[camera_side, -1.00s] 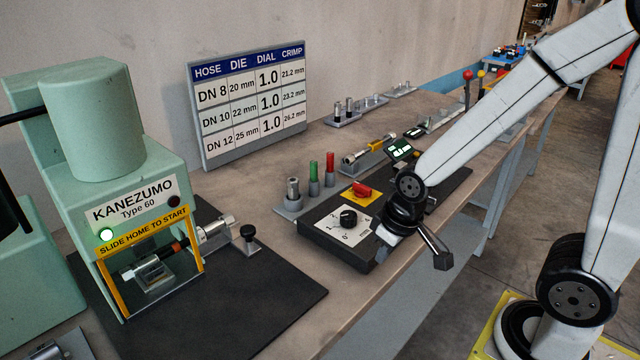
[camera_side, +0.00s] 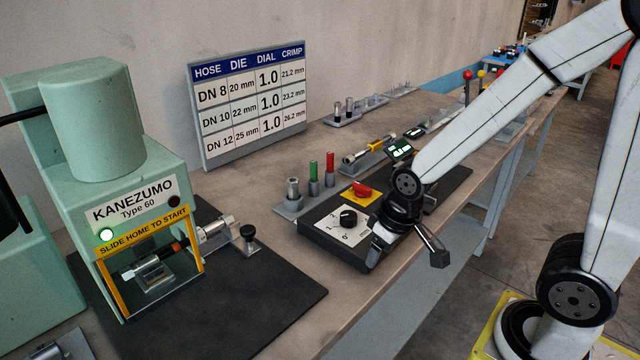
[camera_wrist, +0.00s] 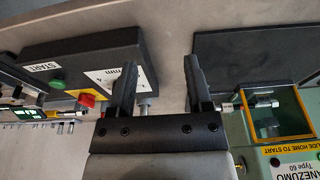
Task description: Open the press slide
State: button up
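The green press (camera_side: 110,190), labelled KANEZUMO Type 60, stands at the left with a lit green lamp. Its slide (camera_side: 215,230) sticks out from the right side of the yellow-framed opening, with a black knob (camera_side: 248,232) on an upright post at its outer end. The press also shows at the right in the wrist view (camera_wrist: 242,140). My gripper (camera_wrist: 160,75) is open, with nothing between its fingers. In the side view it hangs beside the front right of the dial box, well to the right of the knob and apart from it.
The dial box (camera_side: 325,240), with a black dial and red switch, stands close to my gripper. Behind it are upright green and red pins (camera_side: 314,172). A chart board (camera_side: 250,100) leans at the wall. The black mat (camera_side: 270,285) is clear between box and press.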

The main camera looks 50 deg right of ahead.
jog(key=shift+o, duration=0.9)
jog(key=w+a+r+m, duration=0.1)
jog(key=w+m, duration=0.1)
jog(key=w, duration=0.5)
jog(key=w+a+r+m+g, duration=0.1)
jog(key=w+a, duration=0.1)
jog(key=w, duration=0.6)
jog(key=shift+w+a+r+m, duration=0.15)
jog(key=shift+w+r+m, duration=0.1)
jog(key=shift+r+m, duration=0.15)
jog(key=m+g, duration=0.1)
jog(key=m, duration=0.3)
send_over(247, 229)
jog(key=shift+s+d+r, duration=0.3)
jog(key=shift+s+d, duration=0.1)
jog(key=shift+d, duration=0.05)
jog(key=shift+w+a+m+g, duration=0.3)
jog(key=shift+w+a+m, duration=0.05)
jog(key=shift+w+m, duration=0.15)
jog(key=shift+f, duration=0.1)
jog(key=shift+f, duration=3.85)
grip_shut()
